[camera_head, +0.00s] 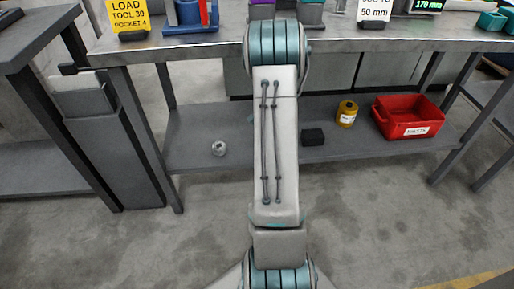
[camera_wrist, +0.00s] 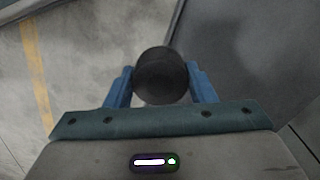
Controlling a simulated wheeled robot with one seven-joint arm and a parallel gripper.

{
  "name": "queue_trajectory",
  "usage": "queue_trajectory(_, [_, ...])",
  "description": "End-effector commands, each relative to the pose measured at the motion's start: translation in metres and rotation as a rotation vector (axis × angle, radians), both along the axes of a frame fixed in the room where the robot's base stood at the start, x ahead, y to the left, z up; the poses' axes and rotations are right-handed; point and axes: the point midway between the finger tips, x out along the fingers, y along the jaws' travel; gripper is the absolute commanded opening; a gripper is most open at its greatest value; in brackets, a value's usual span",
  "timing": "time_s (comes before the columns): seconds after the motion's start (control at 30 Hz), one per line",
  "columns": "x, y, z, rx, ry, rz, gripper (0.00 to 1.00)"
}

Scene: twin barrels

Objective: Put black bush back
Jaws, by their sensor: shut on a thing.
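The black bush (camera_wrist: 160,82) is a dark, round, short cylinder seen in the wrist view. My gripper (camera_wrist: 159,72) has its two blue fingers closed on either side of it, and the bush is held between them. In the head view my arm rises through the middle of the picture, and my gripper and the bush cannot be made out there. Where the bush belongs cannot be told from these frames.
A grey workbench (camera_head: 215,50) has a lower shelf (camera_head: 198,125) bearing a silver nut-like part (camera_head: 218,148), a black block (camera_head: 313,137), a yellow cylinder (camera_head: 347,114) and a red bin (camera_head: 408,117). A blue holder (camera_head: 190,17) and signs stand on top. Open floor lies in front.

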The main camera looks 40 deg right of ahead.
Motion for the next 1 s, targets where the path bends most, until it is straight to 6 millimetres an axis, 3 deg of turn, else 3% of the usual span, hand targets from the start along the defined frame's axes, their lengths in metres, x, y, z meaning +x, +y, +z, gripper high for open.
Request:
queue_trajectory(0.17, [0.028, -0.003, -0.023, -0.001, -0.001, -0.008, 0.11])
queue_trajectory(0.33, [0.068, -0.003, -0.047, -0.001, -0.002, -0.007, 0.11])
queue_trajectory(0.53, [0.102, -0.005, -0.065, -0.002, -0.003, -0.008, 0.11])
queue_trajectory(0.77, [0.114, -0.004, -0.073, 0.000, -0.002, -0.009, 0.11])
queue_trajectory(1.0, [0.113, -0.005, -0.107, 0.000, 0.000, -0.009, 0.11])
